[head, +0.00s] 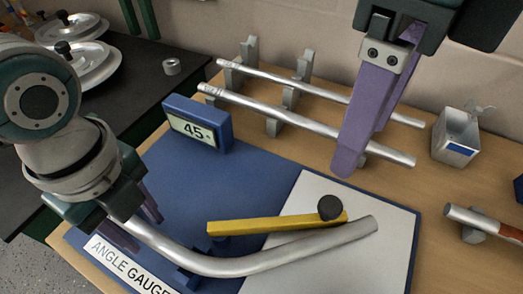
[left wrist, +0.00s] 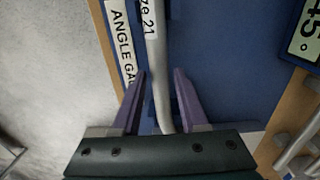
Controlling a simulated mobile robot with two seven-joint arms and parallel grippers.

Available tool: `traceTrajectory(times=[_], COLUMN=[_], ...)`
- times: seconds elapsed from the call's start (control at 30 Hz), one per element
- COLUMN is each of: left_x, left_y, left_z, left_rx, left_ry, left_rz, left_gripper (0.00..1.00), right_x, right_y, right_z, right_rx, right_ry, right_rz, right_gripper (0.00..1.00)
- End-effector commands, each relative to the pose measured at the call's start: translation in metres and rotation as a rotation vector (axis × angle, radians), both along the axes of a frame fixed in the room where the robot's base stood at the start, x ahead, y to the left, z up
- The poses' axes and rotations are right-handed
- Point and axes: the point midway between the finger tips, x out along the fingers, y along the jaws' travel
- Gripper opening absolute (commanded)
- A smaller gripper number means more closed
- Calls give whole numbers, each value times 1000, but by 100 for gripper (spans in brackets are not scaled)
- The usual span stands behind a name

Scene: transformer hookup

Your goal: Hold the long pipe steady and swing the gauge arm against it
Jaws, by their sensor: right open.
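A long bent silver pipe (head: 270,262) lies across the blue angle gauge board, its right end curving up over a white panel. My left gripper (head: 138,225) is at the pipe's left end. In the left wrist view the pipe (left wrist: 158,60) runs between its open fingers (left wrist: 160,75), with small gaps beside it. My right gripper (head: 361,150) is open and empty, above the rear pipes.
A display reading 45 (head: 197,128) stands at the board's back left. Two straight pipes (head: 290,112) rest on grey supports behind it. A metal box (head: 456,138) is at right, near a pipe with a red-brown band (head: 490,226). A dark table (head: 130,85) holds metal discs.

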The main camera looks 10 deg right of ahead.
Motion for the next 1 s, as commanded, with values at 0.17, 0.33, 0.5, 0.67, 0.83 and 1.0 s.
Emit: traceTrajectory(times=[0.17, 0.33, 0.5, 0.67, 0.83, 1.0], left_x=[0, 0, 1, 2, 2, 1], left_y=[0, 0, -1, -1, 0, 0], left_z=[0, 0, 7, 35, 74, 105], left_rx=[0, 0, -2, -3, -2, -1], left_ry=[0, 0, -3, -7, -6, -4], left_rz=[0, 0, -1, -2, -2, -1], left_gripper=[64, 64, 64, 64, 64, 64], right_x=[0, 0, 0, 0, 0, 0], right_y=[0, 0, 0, 0, 0, 0], right_z=[0, 0, 0, 0, 0, 0], right_rx=[0, 0, 0, 0, 0, 0], right_ry=[0, 0, 0, 0, 0, 0], right_rz=[0, 0, 0, 0, 0, 0], right_gripper=[66, 66, 66, 66, 66, 66])
